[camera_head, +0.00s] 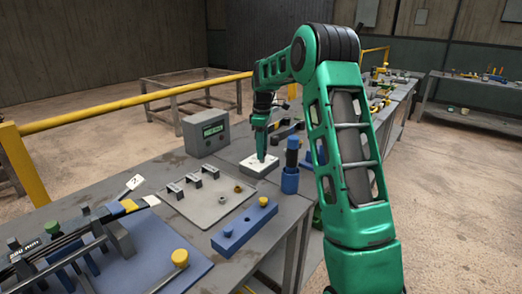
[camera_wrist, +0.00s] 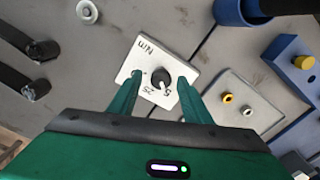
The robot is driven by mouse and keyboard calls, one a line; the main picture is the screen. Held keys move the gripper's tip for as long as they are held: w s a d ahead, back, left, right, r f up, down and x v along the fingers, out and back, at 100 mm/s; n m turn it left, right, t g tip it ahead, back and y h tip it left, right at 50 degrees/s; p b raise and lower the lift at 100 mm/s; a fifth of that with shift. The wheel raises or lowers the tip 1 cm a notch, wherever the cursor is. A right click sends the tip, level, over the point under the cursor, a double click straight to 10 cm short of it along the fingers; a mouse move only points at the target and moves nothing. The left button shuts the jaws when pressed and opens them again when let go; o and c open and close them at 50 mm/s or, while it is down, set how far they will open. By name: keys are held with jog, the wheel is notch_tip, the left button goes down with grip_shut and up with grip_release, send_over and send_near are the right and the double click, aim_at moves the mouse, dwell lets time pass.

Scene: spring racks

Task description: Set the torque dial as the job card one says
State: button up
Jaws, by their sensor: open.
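The torque dial is a dark round knob (camera_wrist: 160,77) with a white pointer mark, on a white square plate (camera_wrist: 148,52) printed "NM", "25" and "5". In the wrist view the pointer is toward the lower side, near the "5". The plate also shows in the head view as a white block (camera_head: 259,168) on the bench. My gripper (camera_wrist: 160,79) is open, its fingers on either side of the knob; I cannot tell whether they touch it. In the head view my gripper (camera_head: 261,156) points down at the block.
A grey box with a green display (camera_head: 213,130) stands left of the dial. A blue cup (camera_head: 290,180) with a dark cylinder stands close on the right. A grey plate (camera_head: 215,207) with clips and a blue block (camera_head: 244,228) lie nearer. Springs and clamps fill the left front.

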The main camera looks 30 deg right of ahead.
jog(key=c, duration=1.1)
jog(key=shift+o, duration=0.2)
jog(key=m, duration=1)
jog(key=shift+w+d+r, duration=0.1)
jog(key=m, duration=0.5)
jog(key=shift+m, duration=2.4)
jog(key=shift+w+a, duration=0.1)
jog(key=shift+a, duration=0.1)
